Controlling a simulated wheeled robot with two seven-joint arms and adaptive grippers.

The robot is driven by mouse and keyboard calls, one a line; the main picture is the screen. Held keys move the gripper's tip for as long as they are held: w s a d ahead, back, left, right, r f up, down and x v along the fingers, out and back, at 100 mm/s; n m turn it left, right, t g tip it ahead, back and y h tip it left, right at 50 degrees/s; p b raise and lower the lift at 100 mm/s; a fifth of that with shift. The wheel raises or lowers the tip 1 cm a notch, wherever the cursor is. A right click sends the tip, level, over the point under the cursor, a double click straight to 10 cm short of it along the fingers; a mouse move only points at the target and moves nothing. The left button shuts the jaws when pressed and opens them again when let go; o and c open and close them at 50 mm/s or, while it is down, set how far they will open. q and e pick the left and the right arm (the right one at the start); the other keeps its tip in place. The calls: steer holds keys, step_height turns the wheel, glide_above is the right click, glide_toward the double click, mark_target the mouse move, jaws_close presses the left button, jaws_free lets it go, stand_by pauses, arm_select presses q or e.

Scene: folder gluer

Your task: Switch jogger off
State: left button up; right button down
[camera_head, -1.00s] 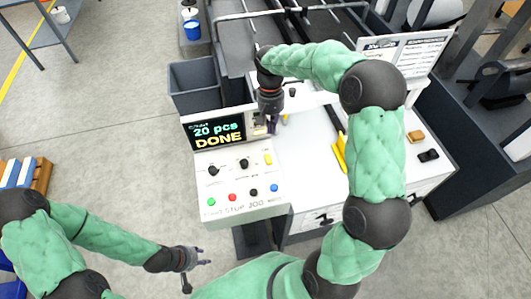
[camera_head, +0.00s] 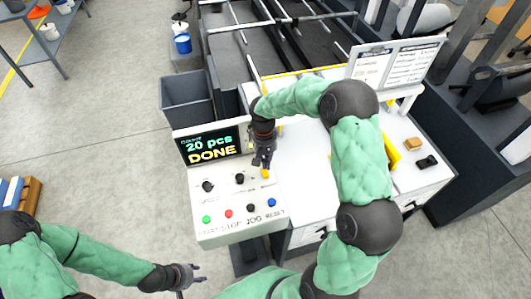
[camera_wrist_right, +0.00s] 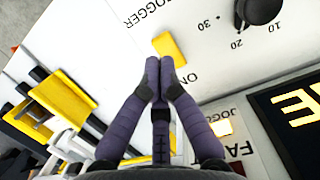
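The yellow jogger switch (camera_wrist_right: 169,47) sits on the white control panel (camera_wrist_right: 205,70) in the right wrist view, between the words JOGGER and ON. I cannot tell which way it is tipped. In the head view the switch (camera_head: 265,173) shows at the panel's right, partly covered by my right gripper (camera_head: 262,162). In the right wrist view the right gripper (camera_wrist_right: 160,68) has its fingertips together, empty, just below the switch in the picture. Whether they touch it is unclear. My left gripper (camera_head: 196,273) is open and empty, low in the head view, away from the panel.
A display (camera_head: 211,145) reading 20 pcs DONE stands behind the panel. Black knobs (camera_head: 207,186) and a row of coloured buttons (camera_head: 228,213) are close to the switch. A grey bin (camera_head: 187,100) stands behind left, and a white table (camera_head: 300,160) lies to the right.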

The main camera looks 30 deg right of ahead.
mark_target(265, 172)
steer(key=shift+s+f, duration=0.2)
steer(key=shift+f, duration=1.15)
